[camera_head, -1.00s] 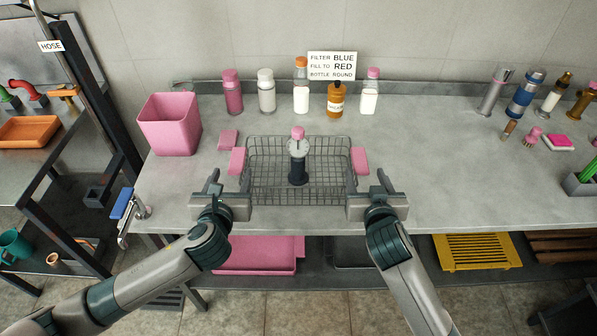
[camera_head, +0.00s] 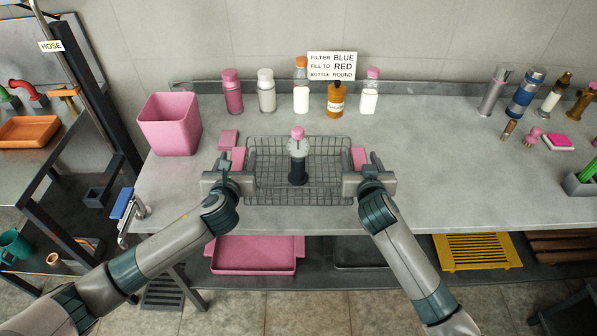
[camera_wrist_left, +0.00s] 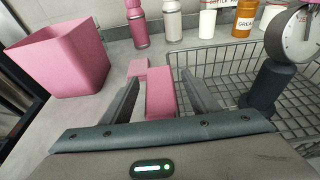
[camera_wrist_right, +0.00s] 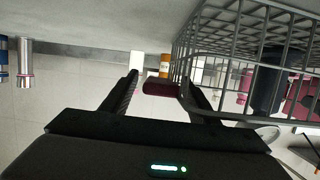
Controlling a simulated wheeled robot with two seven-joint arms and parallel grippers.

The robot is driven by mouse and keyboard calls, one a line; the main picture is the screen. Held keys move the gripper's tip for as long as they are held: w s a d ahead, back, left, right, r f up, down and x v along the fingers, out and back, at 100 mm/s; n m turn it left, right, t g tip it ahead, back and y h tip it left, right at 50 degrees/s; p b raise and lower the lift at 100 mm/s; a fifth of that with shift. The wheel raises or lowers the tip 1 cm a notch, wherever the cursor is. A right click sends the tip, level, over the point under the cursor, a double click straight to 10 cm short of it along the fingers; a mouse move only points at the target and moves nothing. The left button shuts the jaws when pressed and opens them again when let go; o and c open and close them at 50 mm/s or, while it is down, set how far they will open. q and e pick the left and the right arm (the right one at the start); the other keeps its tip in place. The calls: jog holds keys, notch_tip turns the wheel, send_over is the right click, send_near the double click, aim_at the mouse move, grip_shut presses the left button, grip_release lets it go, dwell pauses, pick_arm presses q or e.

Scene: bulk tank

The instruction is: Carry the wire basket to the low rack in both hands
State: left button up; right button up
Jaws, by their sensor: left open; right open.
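The grey wire basket (camera_head: 325,185) sits on the counter. A dark cylinder (camera_head: 298,170) with a round gauge and a pink top stands inside it. My left gripper (camera_head: 236,162) is open at the left pink handle (camera_head: 239,156); the left wrist view shows this handle (camera_wrist_left: 160,97) between the spread fingers. My right gripper (camera_head: 362,162) is open at the right pink handle (camera_head: 358,154); in the right wrist view this handle (camera_wrist_right: 161,88) lies between the fingers. Which of the slatted pieces below is the low rack, I cannot tell.
A pink bin (camera_head: 169,125) stands left on the counter (camera_head: 455,180), with a small pink block (camera_head: 228,138) near the basket. Several bottles line the back. Below are a pink tray (camera_head: 253,258), a yellow slatted rack (camera_head: 477,251) and brown slats (camera_head: 565,248).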

pick_arm(q)
grip_shut()
pick_arm(e)
grip_shut()
pick_arm(q)
jog(key=shift+r, duration=0.2)
pick_arm(e)
jog(key=shift+r, duration=0.2)
